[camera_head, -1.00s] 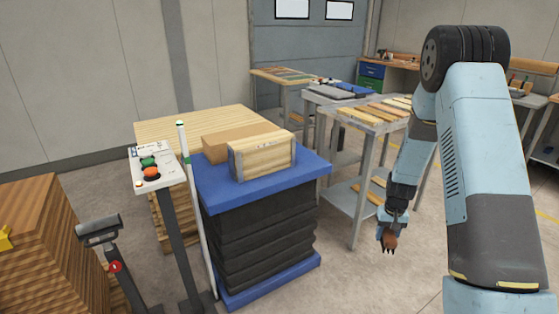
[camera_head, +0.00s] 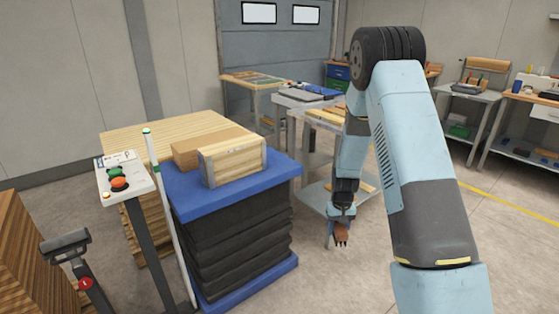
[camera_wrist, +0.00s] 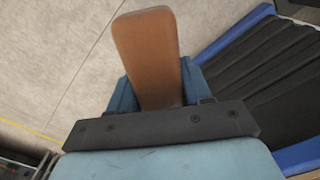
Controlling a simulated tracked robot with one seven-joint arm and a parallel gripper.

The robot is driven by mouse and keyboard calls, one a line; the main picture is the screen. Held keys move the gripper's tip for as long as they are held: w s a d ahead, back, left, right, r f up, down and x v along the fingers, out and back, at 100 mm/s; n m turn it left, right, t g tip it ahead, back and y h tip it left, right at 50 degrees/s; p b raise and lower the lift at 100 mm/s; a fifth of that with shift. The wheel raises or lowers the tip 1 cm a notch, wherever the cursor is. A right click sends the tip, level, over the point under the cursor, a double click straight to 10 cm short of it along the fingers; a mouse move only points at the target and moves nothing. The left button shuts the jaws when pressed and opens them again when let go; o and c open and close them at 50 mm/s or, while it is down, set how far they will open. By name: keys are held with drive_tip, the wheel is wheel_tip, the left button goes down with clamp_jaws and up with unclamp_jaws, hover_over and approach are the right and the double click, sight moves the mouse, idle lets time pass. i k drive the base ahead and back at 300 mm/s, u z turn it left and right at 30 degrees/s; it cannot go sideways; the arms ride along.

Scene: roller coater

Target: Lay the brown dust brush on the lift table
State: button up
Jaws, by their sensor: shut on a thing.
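The brown dust brush (camera_head: 341,232) hangs from my gripper (camera_head: 341,215) in the head view, dark bristles pointing down. In the wrist view the brush's brown handle (camera_wrist: 150,55) lies between the two blue fingers of my gripper (camera_wrist: 155,90), which is shut on it. The lift table (camera_head: 290,170) has a blue top and black bellows and stands left of my gripper. My gripper and the brush are beside it, apart from it and lower than its top. The table's bellows also show at the right of the wrist view (camera_wrist: 285,90).
A wooden crate-like box (camera_head: 233,162) and a cardboard-brown box (camera_head: 196,150) occupy much of the blue top. A control post (camera_head: 124,180) and a white pole (camera_head: 168,215) stand at its left front. A grey trolley (camera_head: 318,192) with boards stands behind my gripper.

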sight(275, 160)
drive_tip(key=i, duration=0.85)
